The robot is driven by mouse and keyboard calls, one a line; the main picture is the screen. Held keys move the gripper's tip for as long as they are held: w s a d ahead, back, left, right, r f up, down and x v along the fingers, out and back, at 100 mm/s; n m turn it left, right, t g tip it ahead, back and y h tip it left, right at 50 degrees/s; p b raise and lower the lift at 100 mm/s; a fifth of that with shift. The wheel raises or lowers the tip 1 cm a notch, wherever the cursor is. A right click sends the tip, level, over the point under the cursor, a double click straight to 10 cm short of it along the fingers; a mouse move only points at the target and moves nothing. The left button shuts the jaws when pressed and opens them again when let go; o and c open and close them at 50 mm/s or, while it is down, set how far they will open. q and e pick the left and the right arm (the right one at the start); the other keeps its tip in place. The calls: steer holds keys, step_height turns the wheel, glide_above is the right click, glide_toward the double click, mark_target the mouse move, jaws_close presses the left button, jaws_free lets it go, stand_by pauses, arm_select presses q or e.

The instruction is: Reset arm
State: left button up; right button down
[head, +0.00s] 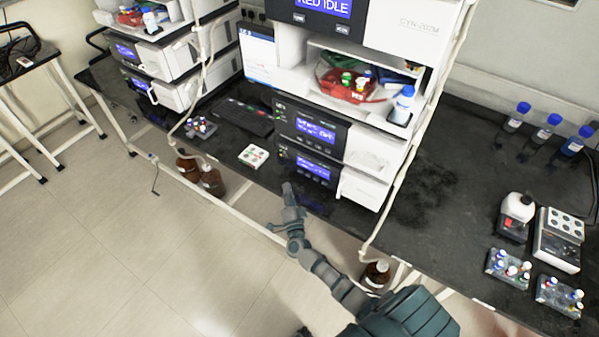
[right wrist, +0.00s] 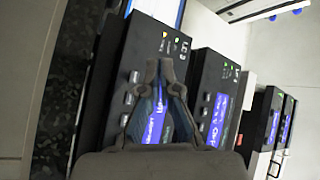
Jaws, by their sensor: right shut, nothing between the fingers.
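My right arm reaches up from the bottom right of the head view. Its gripper (head: 288,192) is at the bench's front edge, just below and in front of the lower instrument module (head: 308,168). In the right wrist view the right gripper (right wrist: 158,65) has its two fingertips together, with nothing between them. Behind it are the black front panels with blue displays and buttons (right wrist: 130,97). I cannot tell from the pictures whether the fingers touch a panel. My left gripper is not in view.
The dark bench (head: 430,215) carries the column stack, a white block (head: 253,156), a keyboard (head: 242,117) and vial racks (head: 508,268) at the right. Blue-capped bottles (head: 545,128) stand at the back right. Brown bottles (head: 212,181) are below the bench. Open floor (head: 120,240) lies left.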

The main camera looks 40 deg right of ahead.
stand_by(0.4)
steer(key=s+a+f+n+g+y, duration=0.45)
steer(key=s+a+f+n, duration=0.3)
steer(key=f, duration=0.45)
steer(key=s+a+f+n+g+y, duration=0.4)
steer(key=s+a+f+n+y, duration=0.3)
steer(key=f, duration=0.5)
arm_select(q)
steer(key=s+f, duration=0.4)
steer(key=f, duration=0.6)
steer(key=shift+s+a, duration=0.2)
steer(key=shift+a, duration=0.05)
arm_select(e)
steer(key=s+d+f+n+g+h, duration=0.1)
steer(key=s+f+g, duration=0.3)
steer(key=s, duration=0.8)
steer(key=s+f+n+g+h, duration=0.2)
steer(key=s+f+g, duration=0.3)
steer(key=s, duration=0.8)
step_height(320, 180, down, 4)
steer(key=shift+d+r+n, duration=0.2)
steer(key=shift+d+n, duration=0.2)
steer(key=shift+n, duration=0.05)
steer(key=shift+s, duration=0.1)
